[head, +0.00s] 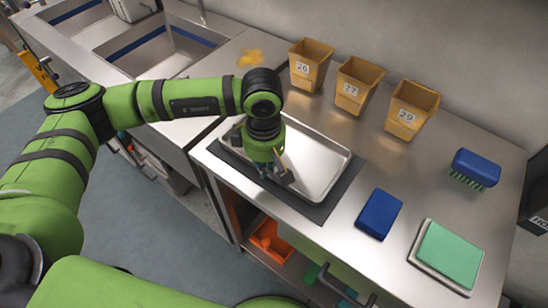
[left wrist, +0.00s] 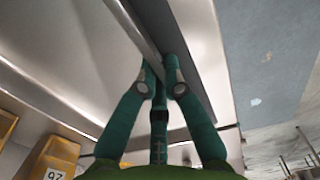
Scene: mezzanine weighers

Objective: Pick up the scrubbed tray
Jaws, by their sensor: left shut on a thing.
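The scrubbed tray (head: 318,158) is a shallow, shiny metal tray with a raised rim. It is over a dark mat (head: 320,212) on the steel counter; I cannot tell whether it rests flat or is slightly raised. My left gripper (head: 277,176) points down at the tray's near side and is shut on its rim. In the left wrist view, the green fingers (left wrist: 163,72) close on the tray's rim (left wrist: 138,28). The left wrist hides part of the tray in the head view. My right gripper is not in view.
Several items share the counter: yellow numbered bins (head: 355,86) along the wall, a blue brush (head: 475,168), a blue block (head: 379,213) and a green pad (head: 449,253) at right. Sinks (head: 165,50) lie at upper left. An orange bin (head: 269,240) is below the counter.

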